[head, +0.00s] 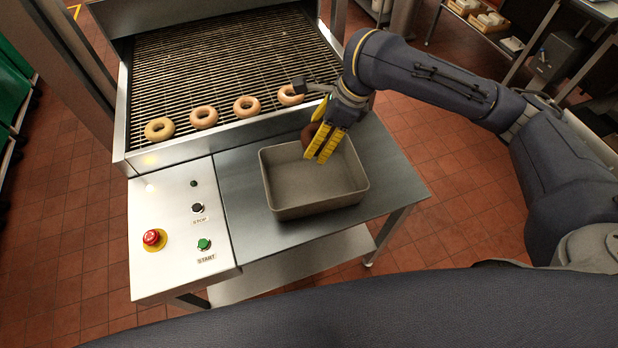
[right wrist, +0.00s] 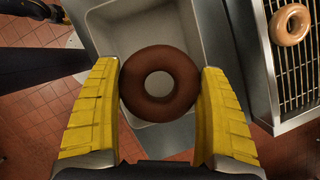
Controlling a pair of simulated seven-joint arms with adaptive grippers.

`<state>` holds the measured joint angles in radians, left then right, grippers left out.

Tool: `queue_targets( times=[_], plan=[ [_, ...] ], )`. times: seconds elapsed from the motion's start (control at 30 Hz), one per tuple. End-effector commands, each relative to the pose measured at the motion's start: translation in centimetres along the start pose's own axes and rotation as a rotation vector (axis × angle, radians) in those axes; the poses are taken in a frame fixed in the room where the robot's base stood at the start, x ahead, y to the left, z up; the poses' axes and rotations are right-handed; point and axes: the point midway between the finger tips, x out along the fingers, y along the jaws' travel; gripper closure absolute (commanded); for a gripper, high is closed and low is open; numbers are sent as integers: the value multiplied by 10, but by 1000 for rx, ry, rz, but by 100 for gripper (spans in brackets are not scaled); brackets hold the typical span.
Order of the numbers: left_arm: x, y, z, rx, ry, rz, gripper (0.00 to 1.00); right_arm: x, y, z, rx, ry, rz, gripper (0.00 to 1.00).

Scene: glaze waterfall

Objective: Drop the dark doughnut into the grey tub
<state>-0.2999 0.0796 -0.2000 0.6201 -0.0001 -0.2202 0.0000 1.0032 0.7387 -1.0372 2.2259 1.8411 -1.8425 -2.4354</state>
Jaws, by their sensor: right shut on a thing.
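The dark doughnut (right wrist: 160,107) is a brown ring held between the two yellow fingers of my right gripper (right wrist: 160,95). In the head view the dark doughnut (head: 310,133) is mostly hidden behind the fingers of my right gripper (head: 319,143). The grey tub (head: 312,198) is an open rectangular pan on the metal side table. The gripper and doughnut are over the far right part of the tub in the head view. In the right wrist view the grey tub (right wrist: 185,18) lies below and beyond the doughnut, and its inside looks empty. My left gripper is not in view.
A wire conveyor (head: 220,60) behind the tub carries several pale doughnuts (head: 203,117) in a row along its near edge. Left of the tub is a control panel (head: 165,205) with a red stop button (head: 152,237) and a green start button (head: 204,244). Bare metal table (head: 245,190) surrounds the tub.

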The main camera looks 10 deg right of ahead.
Motion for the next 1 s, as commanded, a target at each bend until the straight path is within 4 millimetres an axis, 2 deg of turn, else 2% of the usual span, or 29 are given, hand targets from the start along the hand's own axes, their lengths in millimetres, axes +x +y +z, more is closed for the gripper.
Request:
queue_targets(
  times=[0.3, 0.5, 1.0],
  plan=[
    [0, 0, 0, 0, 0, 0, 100, 29, 0, -13, 5, 2, 2, 52],
    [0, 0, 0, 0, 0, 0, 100, 42, 0, -18, 4, 1, 1, 52],
    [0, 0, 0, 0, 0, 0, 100, 48, -1, -20, 4, 1, -2, 52]
  ],
)
